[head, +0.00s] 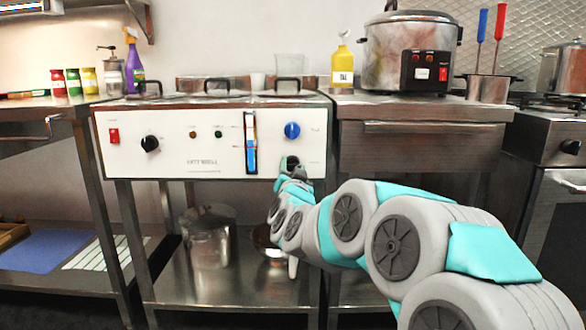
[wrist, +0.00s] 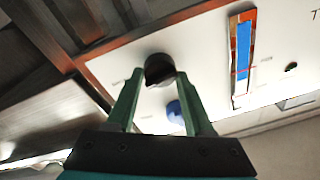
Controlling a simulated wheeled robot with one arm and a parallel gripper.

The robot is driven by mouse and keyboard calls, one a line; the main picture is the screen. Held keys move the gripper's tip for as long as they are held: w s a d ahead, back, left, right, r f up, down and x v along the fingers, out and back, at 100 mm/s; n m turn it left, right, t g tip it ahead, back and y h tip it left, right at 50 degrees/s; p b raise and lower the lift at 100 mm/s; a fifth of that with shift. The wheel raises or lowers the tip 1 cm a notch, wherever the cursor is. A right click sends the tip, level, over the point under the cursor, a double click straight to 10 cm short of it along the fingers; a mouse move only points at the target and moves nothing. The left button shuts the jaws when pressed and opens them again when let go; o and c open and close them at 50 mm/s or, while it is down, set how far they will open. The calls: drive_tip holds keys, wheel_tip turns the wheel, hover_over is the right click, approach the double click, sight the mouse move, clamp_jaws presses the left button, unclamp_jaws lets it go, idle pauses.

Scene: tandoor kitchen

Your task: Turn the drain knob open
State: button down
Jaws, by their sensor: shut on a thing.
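A white control panel (head: 215,158) spans the front of the steel appliance. A dark round knob (head: 290,162) sits at its lower right, below a blue knob (head: 292,130). My gripper (head: 296,172) reaches up to the dark knob from the lower right and partly hides it. In the wrist view, my gripper (wrist: 159,75) has its green fingers on either side of the dark knob (wrist: 159,66), shut on it. The blue knob (wrist: 174,108) shows between the fingers, apart from them. I cannot read which knob is labelled as the drain.
A black knob (head: 149,143), a red switch (head: 114,135) and a blue level gauge (head: 251,142) are on the same panel. A pot (head: 209,238) stands on the shelf below. A steel counter (head: 420,145) adjoins on the right.

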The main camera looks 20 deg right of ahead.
drive_tip(key=shift+a+f+m, duration=0.1)
drive_tip(key=shift+f+m, duration=0.05)
drive_tip(key=shift+m, duration=0.85)
drive_tip(key=shift+c, duration=1.4)
unclamp_jaws()
drive_tip(key=shift+s, duration=0.1)
drive_tip(key=r+v, duration=0.1)
drive_tip(key=v, duration=0.6)
drive_tip(key=shift+s+f+p, duration=0.25)
drive_tip(key=shift+f+p, duration=0.2)
drive_tip(key=shift+f, duration=0.05)
drive_tip(key=shift+a, duration=0.2)
